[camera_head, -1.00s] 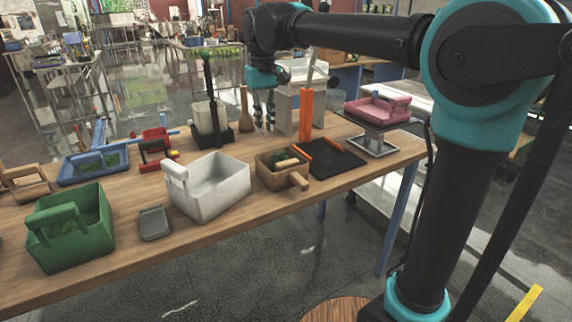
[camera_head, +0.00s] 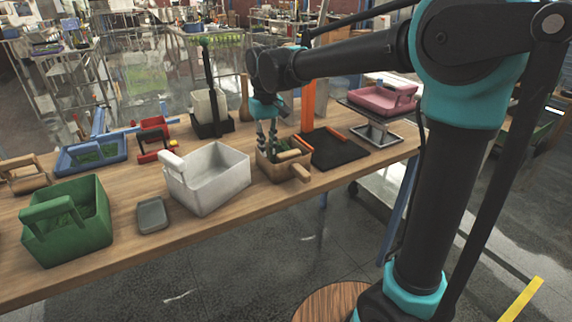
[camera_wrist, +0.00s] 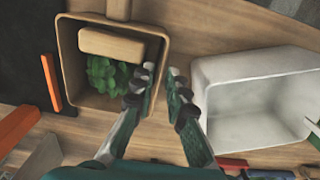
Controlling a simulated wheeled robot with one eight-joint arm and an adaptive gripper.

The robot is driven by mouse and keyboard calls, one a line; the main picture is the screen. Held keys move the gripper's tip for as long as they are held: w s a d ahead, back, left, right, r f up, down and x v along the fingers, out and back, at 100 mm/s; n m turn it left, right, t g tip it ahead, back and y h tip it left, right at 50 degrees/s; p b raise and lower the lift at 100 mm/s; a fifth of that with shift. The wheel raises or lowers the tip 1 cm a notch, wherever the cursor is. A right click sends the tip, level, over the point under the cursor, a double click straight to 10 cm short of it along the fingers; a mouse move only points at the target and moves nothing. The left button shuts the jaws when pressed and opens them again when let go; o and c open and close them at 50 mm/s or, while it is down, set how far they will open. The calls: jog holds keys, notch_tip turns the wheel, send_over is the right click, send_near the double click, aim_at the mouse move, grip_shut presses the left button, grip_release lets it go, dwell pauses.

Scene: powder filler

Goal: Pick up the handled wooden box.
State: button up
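The handled wooden box (camera_head: 270,171) stands on the wooden bench, with green leafy stuff and a lighter wooden block in it. Its stubby handle sticks out toward the bench's front edge. In the wrist view the box (camera_wrist: 66,60) is at upper left, its handle (camera_wrist: 118,9) running off the top edge. My gripper (camera_head: 267,146) is at the box's left rear side, pointing down. In the wrist view my gripper (camera_wrist: 161,71) has its fingers parted, with the right-hand box wall appearing between or just below the tips. I cannot tell whether they touch it.
A white handled box (camera_head: 213,181) stands close on the left, also at right in the wrist view (camera_wrist: 255,95). A black mat (camera_head: 334,148) and an orange post (camera_head: 308,103) are to the right. A green box (camera_head: 67,222) and grey tray (camera_head: 152,215) lie farther left.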

aim_at(267, 160)
jog(key=shift+a+f, duration=0.15)
jog(key=shift+f, duration=1.2)
jog(key=shift+a+f, duration=0.1)
jog(key=shift+f, duration=1.2)
jog(key=shift+c, duration=0.4)
grip_shut()
jog(key=shift+r, duration=0.1)
